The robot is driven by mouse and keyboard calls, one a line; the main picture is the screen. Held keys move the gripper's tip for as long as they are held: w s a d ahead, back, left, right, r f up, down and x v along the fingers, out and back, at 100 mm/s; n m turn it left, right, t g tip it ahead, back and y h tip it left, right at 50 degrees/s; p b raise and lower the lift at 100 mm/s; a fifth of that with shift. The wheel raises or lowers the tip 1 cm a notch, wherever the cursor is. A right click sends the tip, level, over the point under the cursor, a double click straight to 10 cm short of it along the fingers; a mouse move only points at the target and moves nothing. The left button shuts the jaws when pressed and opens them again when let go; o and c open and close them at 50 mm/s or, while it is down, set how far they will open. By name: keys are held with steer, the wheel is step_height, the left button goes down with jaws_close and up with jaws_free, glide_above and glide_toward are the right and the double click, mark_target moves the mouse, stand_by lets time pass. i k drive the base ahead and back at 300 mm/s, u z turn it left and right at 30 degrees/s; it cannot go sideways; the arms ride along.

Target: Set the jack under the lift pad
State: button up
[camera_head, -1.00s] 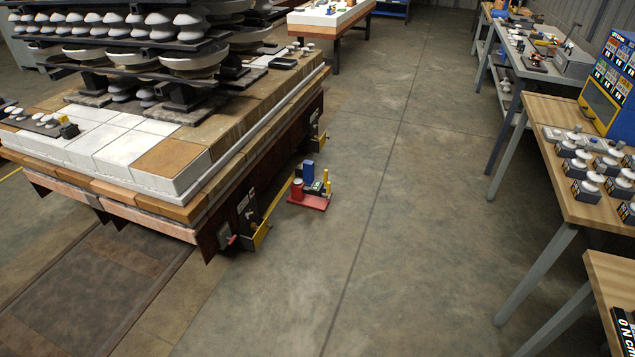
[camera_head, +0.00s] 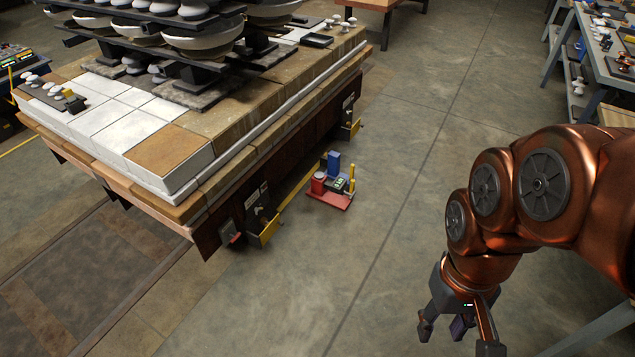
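The jack (camera_head: 332,186) stands on the floor beside the right side of the kiln car (camera_head: 213,202). It has a red base, a red cylinder, a blue block and a yellow post. Yellow brackets (camera_head: 265,232) stick out from the car's lower side close to the jack; I cannot tell which part is the lift pad. My gripper (camera_head: 455,335) hangs at the lower right, pointing down, fingers spread and empty. It is well to the right of the jack and nearer to me.
The car carries dark shelves of white insulators (camera_head: 190,45) on a tiled deck. Workbenches (camera_head: 605,75) line the right side, partly behind my copper arm. The floor (camera_head: 370,255) between jack and gripper is clear. Rails run at lower left.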

mark_target(331, 193)
steer(key=u, duration=0.25)
steer(key=i, duration=2.5)
steer(key=u, duration=0.6)
